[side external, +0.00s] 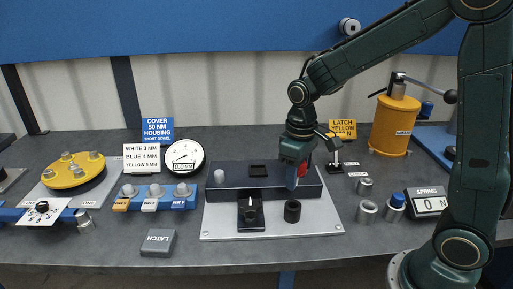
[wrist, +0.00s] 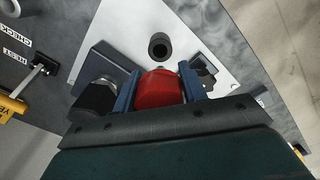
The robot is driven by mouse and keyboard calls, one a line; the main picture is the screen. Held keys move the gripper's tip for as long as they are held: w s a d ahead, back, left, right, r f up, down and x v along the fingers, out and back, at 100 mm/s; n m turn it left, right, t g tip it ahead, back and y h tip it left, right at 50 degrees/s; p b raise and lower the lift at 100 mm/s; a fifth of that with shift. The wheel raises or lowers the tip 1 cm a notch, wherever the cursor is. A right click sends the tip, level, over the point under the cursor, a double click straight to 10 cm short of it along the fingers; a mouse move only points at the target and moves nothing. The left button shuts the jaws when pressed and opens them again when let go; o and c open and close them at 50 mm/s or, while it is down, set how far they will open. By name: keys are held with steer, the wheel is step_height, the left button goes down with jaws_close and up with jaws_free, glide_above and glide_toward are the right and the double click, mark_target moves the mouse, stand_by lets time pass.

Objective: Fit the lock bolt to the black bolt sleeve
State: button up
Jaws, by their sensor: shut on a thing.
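My gripper (side external: 298,176) is shut on a red-headed part, which I take to be the lock bolt (side external: 303,169), above the right end of the long dark block. In the wrist view the red lock bolt (wrist: 160,89) sits between the two blue fingers of my gripper (wrist: 158,78); its lower end is hidden. The black bolt sleeve (side external: 292,211) stands upright on the light plate, in front of the block and below my gripper. In the wrist view the sleeve (wrist: 159,46) shows its open dark bore, beyond the fingertips and apart from the bolt.
The light plate (side external: 222,229) carries the long dark block (side external: 232,195) and a black clamp-like fixture (side external: 250,213) left of the sleeve. Metal cylinders (side external: 367,211) and a spring counter (side external: 427,202) stand to the right. A grey latch block (side external: 158,243) lies front left.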

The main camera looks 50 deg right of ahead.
glide_above(294, 206)
steer(key=a, duration=0.1)
steer(key=shift+s+f, duration=0.15)
steer(key=shift+f, duration=1.15)
steer(key=shift+s+f, duration=0.1)
steer(key=shift+f, duration=1.15)
steer(key=shift+f, duration=2.7)
stand_by(2.1)
steer(key=o, duration=0.9)
